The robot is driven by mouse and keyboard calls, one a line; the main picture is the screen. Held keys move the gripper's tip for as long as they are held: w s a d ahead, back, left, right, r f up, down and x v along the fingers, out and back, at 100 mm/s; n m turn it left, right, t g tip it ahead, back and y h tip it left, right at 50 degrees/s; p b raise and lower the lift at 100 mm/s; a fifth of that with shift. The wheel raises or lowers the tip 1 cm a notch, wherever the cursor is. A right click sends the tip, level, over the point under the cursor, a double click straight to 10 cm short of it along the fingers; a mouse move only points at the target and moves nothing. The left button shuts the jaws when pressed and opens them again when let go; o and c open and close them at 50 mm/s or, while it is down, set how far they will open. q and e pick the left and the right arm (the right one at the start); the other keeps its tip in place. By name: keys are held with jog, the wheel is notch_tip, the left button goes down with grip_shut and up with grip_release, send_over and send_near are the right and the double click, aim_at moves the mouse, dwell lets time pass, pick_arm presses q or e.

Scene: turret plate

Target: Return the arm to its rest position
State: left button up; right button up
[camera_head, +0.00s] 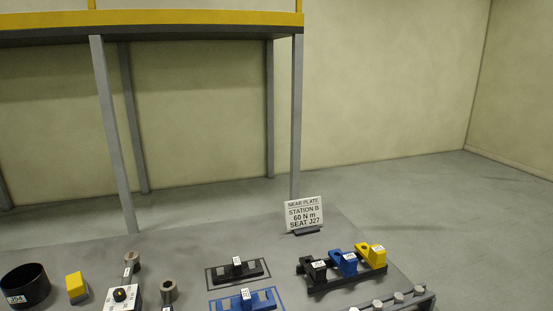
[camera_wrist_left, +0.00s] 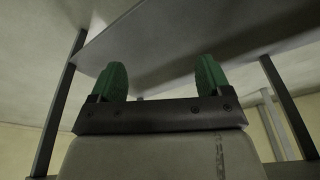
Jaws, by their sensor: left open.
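My left gripper (camera_wrist_left: 161,80) shows in the left wrist view, with two green fingers spread apart and nothing between them. The underside of a grey raised surface (camera_wrist_left: 190,40) and its grey posts are behind the fingers. Neither of my arms shows in the head view. My right gripper is in no view.
The grey table (camera_head: 195,245) holds a sign (camera_head: 304,213), a rack of black, blue and yellow blocks (camera_head: 343,263), black (camera_head: 237,271) and blue (camera_head: 246,299) fixtures, a yellow block (camera_head: 77,287) and a black bowl (camera_head: 24,287). Posts (camera_head: 113,135) carry a yellow-edged platform (camera_head: 150,22).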

pick_arm(q)
jog(key=s+f+g+b, duration=0.1)
jog(key=s+f+b, duration=0.35)
jog(key=f, duration=1.25)
jog(key=s+a+f+b, duration=0.1)
jog(key=s+a+f, duration=0.2)
jog(key=s+f, duration=1)
jog(key=shift+s+a+f+g, duration=0.15)
jog(key=shift+s+f+g, duration=0.1)
jog(key=shift+s+g, duration=0.2)
